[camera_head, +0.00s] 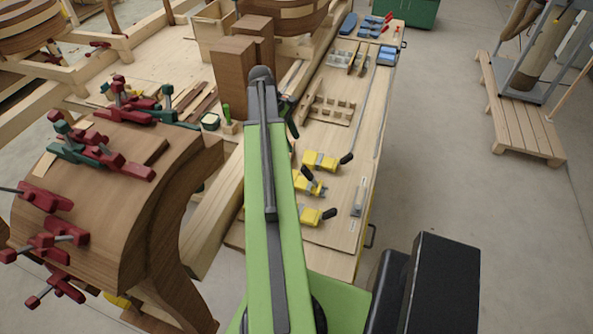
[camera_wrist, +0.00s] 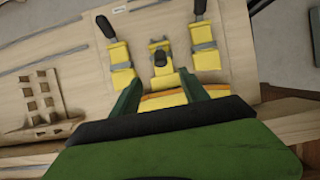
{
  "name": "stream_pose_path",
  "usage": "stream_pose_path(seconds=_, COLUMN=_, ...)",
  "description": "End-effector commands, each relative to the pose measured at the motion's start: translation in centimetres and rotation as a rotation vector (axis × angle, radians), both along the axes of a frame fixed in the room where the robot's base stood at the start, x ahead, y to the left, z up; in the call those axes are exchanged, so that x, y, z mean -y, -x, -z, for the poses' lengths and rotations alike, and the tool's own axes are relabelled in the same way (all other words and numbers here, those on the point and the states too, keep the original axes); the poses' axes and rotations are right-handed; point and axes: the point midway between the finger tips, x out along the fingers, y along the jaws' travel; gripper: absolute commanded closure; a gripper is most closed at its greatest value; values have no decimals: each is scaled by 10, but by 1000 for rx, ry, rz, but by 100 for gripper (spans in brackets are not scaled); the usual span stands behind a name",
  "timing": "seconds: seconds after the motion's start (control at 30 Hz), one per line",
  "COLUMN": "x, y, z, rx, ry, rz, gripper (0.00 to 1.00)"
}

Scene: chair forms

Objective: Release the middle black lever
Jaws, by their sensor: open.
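Three yellow toggle clamps sit in a row on a wooden board on the bench. The middle clamp (camera_head: 312,186) (camera_wrist: 161,76) has a black lever (camera_head: 307,173) (camera_wrist: 160,58) that stands up from it, seen nearly end-on in the wrist view. The outer clamps (camera_wrist: 121,62) (camera_wrist: 204,52) have black levers (camera_wrist: 106,27) (camera_wrist: 199,7) pointing outward, away from my gripper. My gripper (camera_wrist: 162,90) is open, its dark green fingers spread and empty in the wrist view. The middle lever lies beyond the gap, apart from the fingers. My arm hides part of the bench in the head view.
A slotted wooden rack (camera_head: 331,109) (camera_wrist: 42,101) stands beside the clamps. Wooden blocks (camera_head: 235,75) stand behind my arm. A curved wooden form (camera_head: 110,200) with several red and green clamps is at left. Open floor (camera_head: 475,210) lies to the right.

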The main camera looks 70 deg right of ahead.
Motion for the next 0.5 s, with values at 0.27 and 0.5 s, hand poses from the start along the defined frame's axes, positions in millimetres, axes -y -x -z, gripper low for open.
stream_pose_path(seconds=0.27, x=0, y=3, z=14, rx=0, ry=1, rz=-1, gripper=47)
stream_pose_path(seconds=0.5, x=0, y=19, z=57, rx=0, ry=0, rz=-1, gripper=47)
